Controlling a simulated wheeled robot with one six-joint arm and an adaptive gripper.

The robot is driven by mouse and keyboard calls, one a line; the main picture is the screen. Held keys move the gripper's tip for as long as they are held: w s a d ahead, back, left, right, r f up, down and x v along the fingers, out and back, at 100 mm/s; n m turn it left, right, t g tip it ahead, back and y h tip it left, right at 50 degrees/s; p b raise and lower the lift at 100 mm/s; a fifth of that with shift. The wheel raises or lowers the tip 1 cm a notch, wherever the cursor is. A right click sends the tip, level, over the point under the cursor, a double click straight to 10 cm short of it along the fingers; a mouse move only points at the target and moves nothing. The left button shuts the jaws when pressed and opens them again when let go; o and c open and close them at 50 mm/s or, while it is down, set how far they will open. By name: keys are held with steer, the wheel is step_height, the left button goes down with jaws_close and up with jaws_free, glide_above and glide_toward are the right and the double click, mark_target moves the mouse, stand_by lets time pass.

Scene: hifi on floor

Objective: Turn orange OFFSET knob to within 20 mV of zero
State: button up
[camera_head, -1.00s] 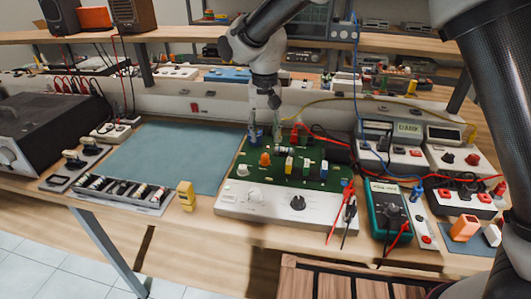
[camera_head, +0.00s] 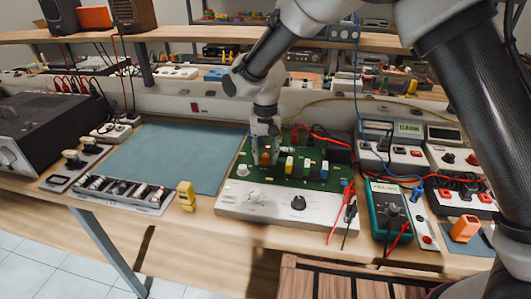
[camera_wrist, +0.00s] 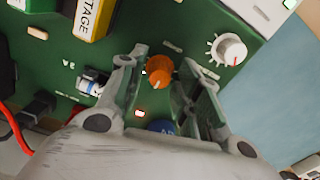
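The orange knob (camera_wrist: 159,69) stands on the green circuit board (camera_head: 315,181). In the wrist view it lies between the tips of my gripper (camera_wrist: 165,80), whose two fingers are apart with a gap on both sides of the knob. In the head view the orange knob (camera_head: 265,159) shows beside my gripper (camera_head: 264,150), which reaches down over the board's left part. A white pointer line on the knob faces toward the bottom of the wrist view. The green multimeter (camera_head: 390,212) lies right of the board; its reading is too small to make out.
A white knob (camera_wrist: 229,48) stands close to one finger. A yellow block (camera_wrist: 95,18) and a blue part (camera_wrist: 162,127) are also near. Red and black probes (camera_head: 343,211) lie at the board's right. The blue-green mat (camera_head: 165,155) on the left is clear.

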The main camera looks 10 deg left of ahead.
jaws_close()
steer(key=shift+n, duration=0.4)
steer(key=n, duration=0.4)
steer(key=shift+n, duration=0.3)
steer(key=n, duration=0.5)
steer(key=shift+n, duration=0.3)
steer(key=shift+o, duration=2)
jaws_free()
